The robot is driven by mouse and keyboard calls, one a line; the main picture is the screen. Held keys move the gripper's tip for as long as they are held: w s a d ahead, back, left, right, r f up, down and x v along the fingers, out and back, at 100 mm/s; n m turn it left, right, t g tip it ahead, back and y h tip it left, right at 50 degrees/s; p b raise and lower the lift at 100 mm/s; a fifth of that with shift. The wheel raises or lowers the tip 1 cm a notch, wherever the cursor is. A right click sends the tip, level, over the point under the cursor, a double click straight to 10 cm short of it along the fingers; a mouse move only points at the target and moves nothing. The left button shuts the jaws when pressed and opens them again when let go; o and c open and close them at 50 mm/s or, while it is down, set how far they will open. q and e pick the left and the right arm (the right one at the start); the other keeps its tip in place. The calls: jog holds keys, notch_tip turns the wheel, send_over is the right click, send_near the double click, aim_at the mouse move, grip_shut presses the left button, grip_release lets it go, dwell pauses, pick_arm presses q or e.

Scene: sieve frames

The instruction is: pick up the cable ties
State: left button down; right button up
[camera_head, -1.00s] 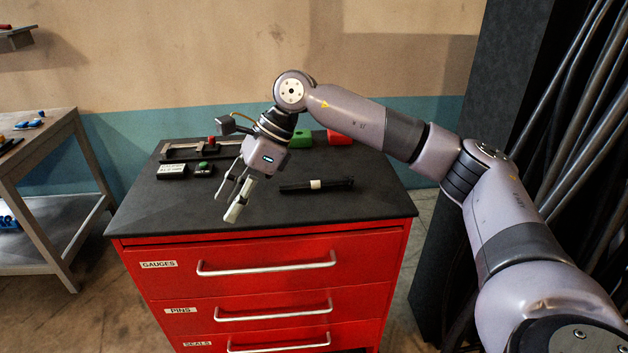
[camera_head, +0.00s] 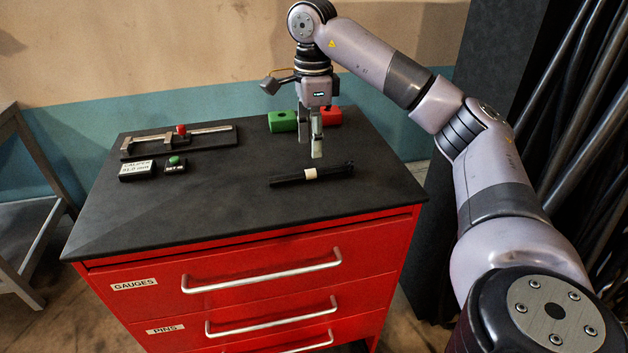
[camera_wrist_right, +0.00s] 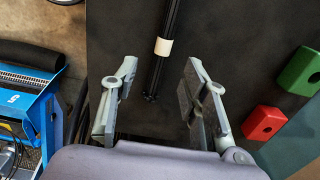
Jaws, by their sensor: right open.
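The cable ties (camera_head: 335,172) are a thin black bundle with a white band, lying on the dark top of the red drawer cabinet (camera_head: 250,212). They also show in the right wrist view (camera_wrist_right: 171,22), running up between the finger lines with the white band beyond the fingertips. My right gripper (camera_head: 314,150) points down above the cabinet top, over or just behind the bundle. Its fingers are open and empty in the right wrist view (camera_wrist_right: 155,80). Its exact height above the bundle is hard to tell. My left gripper is not in view.
Behind the bundle sit a green block (camera_head: 283,121) and a red block (camera_head: 331,116). A caliper (camera_head: 185,138) in a stand, a labelled box (camera_head: 137,170) and a small box with a green knob (camera_head: 175,164) are at the left. The cabinet's front top is clear.

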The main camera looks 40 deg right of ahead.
aim_at(313, 170)
notch_tip(313, 170, down, 3)
jog(key=shift+r+p, duration=0.2)
jog(key=shift+p, duration=0.15)
jog(key=shift+s+f, duration=0.1)
jog(key=shift+f, duration=0.1)
jog(key=f, duration=0.1)
jog(key=f+p, duration=0.2)
jog(key=shift+w+d+f, duration=0.1)
jog(key=shift+w+f, duration=0.2)
jog(key=shift+f, duration=0.65)
jog(key=c, duration=0.9)
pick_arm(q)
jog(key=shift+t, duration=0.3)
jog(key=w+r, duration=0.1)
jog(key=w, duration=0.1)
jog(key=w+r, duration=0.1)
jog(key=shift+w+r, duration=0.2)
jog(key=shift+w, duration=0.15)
pick_arm(e)
grip_shut()
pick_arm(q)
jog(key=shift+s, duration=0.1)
